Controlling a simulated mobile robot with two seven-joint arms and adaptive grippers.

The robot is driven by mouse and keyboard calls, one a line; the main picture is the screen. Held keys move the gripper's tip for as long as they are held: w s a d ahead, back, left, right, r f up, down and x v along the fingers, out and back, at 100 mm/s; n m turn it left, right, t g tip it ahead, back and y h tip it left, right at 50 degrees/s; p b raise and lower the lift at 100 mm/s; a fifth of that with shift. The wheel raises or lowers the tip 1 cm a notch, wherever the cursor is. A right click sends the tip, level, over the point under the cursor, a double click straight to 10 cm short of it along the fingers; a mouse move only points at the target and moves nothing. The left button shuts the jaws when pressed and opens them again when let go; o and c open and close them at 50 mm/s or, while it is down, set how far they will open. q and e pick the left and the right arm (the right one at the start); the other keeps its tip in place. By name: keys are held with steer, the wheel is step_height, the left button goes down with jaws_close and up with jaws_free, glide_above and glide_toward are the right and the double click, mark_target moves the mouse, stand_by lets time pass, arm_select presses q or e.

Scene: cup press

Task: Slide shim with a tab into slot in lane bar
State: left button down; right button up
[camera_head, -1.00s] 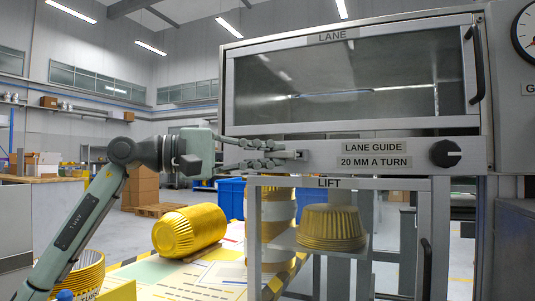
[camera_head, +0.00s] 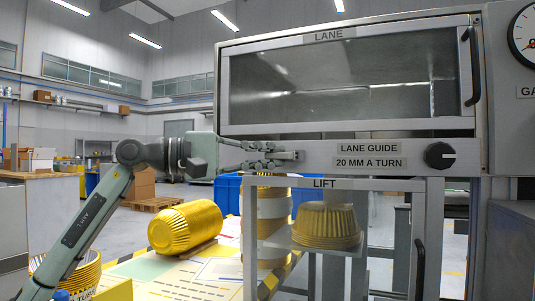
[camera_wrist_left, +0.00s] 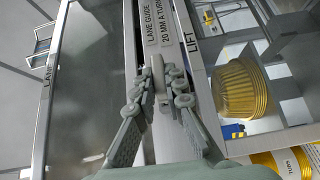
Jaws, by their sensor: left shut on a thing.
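The lane bar (camera_head: 310,156) is a grey metal bar with a "LANE GUIDE 20 MM A TURN" label and a black knob (camera_head: 439,155) at its right end. My left gripper (camera_head: 278,156) is at the bar's left end, level with it. Its fingers are shut on a small light-grey shim tab, which shows between the fingertips in the left wrist view (camera_wrist_left: 159,76). The shim beyond the tab and the slot are hidden, so I cannot tell how deep the shim sits. My right gripper is not in view.
Above the bar is the glazed lane door (camera_head: 345,85) with a black handle. Below is the lift frame (camera_head: 430,235), with gold cups (camera_head: 325,226) inside. A gold cup stack (camera_head: 185,226) lies on the table at left. A gauge (camera_head: 524,32) is at upper right.

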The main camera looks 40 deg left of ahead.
arm_select(q)
steer(key=shift+w+a+p, duration=0.15)
steer(key=shift+w+p, duration=0.25)
steer(key=shift+w, duration=0.2)
steer(key=c, duration=1.5)
jaws_free()
steer(key=v, duration=1.2)
